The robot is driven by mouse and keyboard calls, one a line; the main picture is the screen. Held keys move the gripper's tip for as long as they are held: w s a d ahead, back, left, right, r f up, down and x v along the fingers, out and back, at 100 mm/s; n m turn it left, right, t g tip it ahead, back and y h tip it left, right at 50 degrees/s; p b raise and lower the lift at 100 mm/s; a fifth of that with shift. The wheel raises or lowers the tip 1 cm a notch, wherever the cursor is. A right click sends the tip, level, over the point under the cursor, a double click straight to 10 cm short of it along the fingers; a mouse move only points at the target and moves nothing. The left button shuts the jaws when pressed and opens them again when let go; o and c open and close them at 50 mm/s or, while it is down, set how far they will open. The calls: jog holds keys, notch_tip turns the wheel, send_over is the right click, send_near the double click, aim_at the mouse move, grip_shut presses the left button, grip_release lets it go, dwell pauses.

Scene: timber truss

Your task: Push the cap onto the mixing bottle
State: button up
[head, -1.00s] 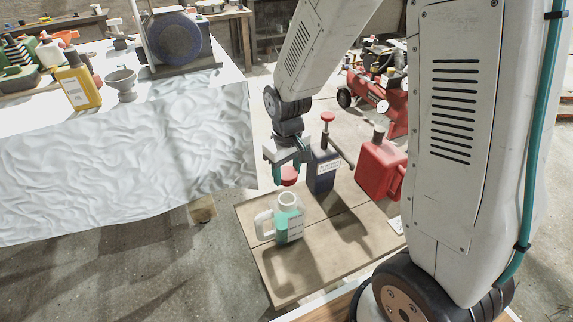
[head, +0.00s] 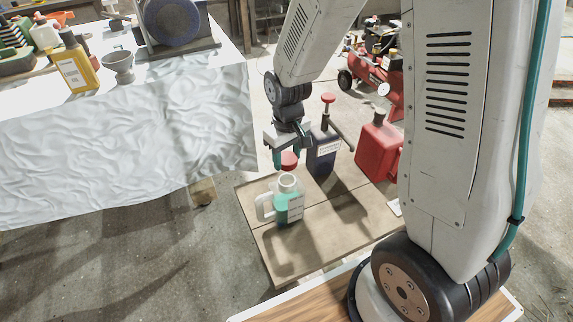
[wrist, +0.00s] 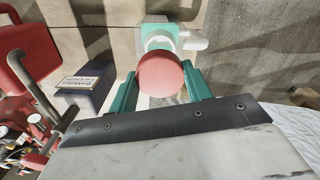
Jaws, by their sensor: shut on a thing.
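The mixing bottle (head: 290,206) is a clear jug with a side handle and green contents, upright on a low wooden table. Its neck (head: 287,181) is open at the top. My gripper (head: 284,158) is shut on the red cap (head: 289,161), which it holds just above and slightly behind the neck in the head view. In the wrist view the cap (wrist: 161,75) sits between the green fingers of my gripper (wrist: 160,88), and the bottle (wrist: 162,35) is partly hidden behind it. Whether cap and neck touch is hard to tell.
The table's front part (head: 300,250) is clear. A cloth-covered bench (head: 120,140) with several items stands at left.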

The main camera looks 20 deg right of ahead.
jog(key=shift+f, duration=2.4)
jog(key=shift+f, duration=0.95)
jog(key=o, duration=1)
jog(key=shift+o, duration=0.2)
jog(key=shift+r, duration=3)
